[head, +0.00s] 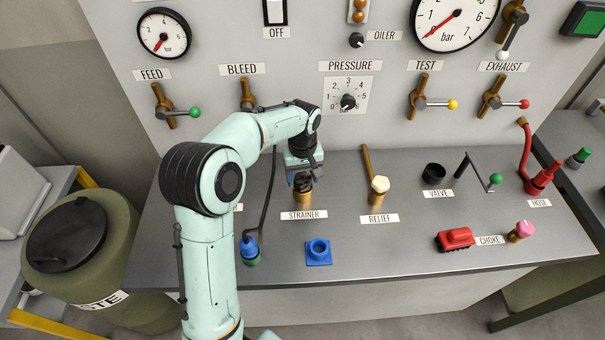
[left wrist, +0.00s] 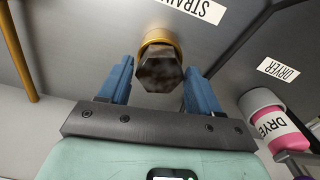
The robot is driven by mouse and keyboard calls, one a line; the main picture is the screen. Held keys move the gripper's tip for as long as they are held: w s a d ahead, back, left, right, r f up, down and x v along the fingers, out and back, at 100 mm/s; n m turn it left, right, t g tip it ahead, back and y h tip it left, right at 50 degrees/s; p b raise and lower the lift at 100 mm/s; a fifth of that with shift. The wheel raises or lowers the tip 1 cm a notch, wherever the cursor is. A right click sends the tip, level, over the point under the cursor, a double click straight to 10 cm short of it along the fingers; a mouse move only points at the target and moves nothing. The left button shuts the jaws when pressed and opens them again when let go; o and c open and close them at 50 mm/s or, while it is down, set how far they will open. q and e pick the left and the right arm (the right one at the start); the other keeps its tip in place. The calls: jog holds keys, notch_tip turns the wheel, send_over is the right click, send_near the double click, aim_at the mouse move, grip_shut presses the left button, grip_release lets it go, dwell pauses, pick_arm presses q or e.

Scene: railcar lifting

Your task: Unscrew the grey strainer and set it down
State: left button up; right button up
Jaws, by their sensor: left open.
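The strainer is a dark grey-brown hexagonal plug (left wrist: 160,72) seated in a brass collar (left wrist: 159,38). In the head view the brass fitting (head: 302,196) stands upright on the bench behind the STRAINER label (head: 304,215). My left gripper (head: 304,170) points down over it and partly hides its top. In the left wrist view the blue fingers of the left gripper (left wrist: 157,78) stand on either side of the hexagon, open, with a visible gap at each side. My right gripper is not in view.
A blue square socket (head: 318,252) sits in front of the strainer. A dark hose with a blue end (head: 249,247) lies left, and the relief valve (head: 379,188) stands right. The bench (head: 370,255) is clear between the blue socket and the red railcar (head: 455,239).

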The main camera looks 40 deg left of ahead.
pick_arm(q)
jog(key=m, duration=0.7)
jog(key=shift+m+p, duration=0.4)
jog(key=m, duration=0.4)
jog(key=shift+m, duration=0.4)
jog(key=m, duration=0.4)
jog(key=shift+p, duration=0.4)
jog(key=c, duration=0.9)
jog(key=shift+o, duration=0.2)
jog(key=n, duration=0.2)
jog(key=shift+n, duration=0.3)
jog(key=n, duration=0.4)
jog(key=shift+n+b, duration=0.3)
jog(key=shift+n, duration=0.1)
jog(key=n, duration=0.7)
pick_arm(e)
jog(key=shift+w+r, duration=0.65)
